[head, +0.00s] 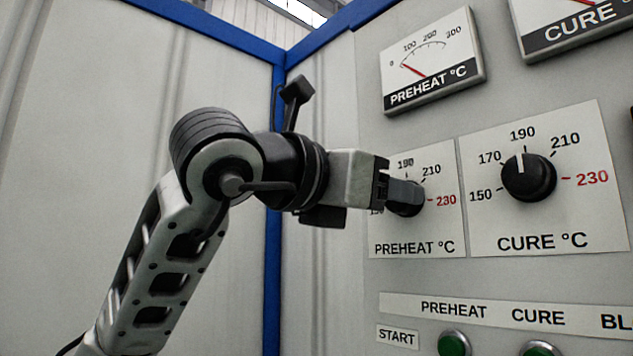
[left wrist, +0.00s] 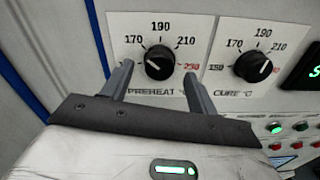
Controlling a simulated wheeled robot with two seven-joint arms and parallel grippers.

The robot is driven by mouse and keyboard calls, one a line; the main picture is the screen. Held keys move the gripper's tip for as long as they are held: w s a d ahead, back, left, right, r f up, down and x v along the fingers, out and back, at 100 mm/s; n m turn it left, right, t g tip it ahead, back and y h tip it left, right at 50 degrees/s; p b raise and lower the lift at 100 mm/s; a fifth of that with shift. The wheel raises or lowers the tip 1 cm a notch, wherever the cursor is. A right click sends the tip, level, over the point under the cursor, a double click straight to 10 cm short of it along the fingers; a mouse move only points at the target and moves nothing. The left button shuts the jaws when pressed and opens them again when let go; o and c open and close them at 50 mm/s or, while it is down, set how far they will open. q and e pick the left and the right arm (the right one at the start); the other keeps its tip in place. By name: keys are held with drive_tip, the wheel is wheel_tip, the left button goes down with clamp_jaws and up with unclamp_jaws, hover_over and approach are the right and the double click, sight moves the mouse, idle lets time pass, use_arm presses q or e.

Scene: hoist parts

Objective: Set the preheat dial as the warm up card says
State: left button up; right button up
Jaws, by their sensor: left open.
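The preheat dial (left wrist: 159,62) is a round black knob on a white plate marked PREHEAT °C, with 170, 190, 210 and a red 230 showing. A pale mark on its left side looks turned toward the left, but its exact setting is hard to read. My left gripper (left wrist: 158,69) is open, with one finger on each side of the dial; I cannot tell whether they touch it. In the head view my left gripper (head: 405,192) is at the panel and hides most of the preheat dial. The warm up card and my right gripper are not in view.
The cure dial (head: 528,177) is close to the right, its white pointer near 190. The preheat gauge (head: 432,62) above has its red needle near the low end. Green buttons (head: 453,344) sit below. A blue frame post (head: 273,200) stands left of the panel.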

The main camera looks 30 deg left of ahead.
use_arm(q)
drive_tip(key=b+v, duration=0.2)
drive_tip(key=v, duration=1.2)
drive_tip(key=shift+w, duration=0.1)
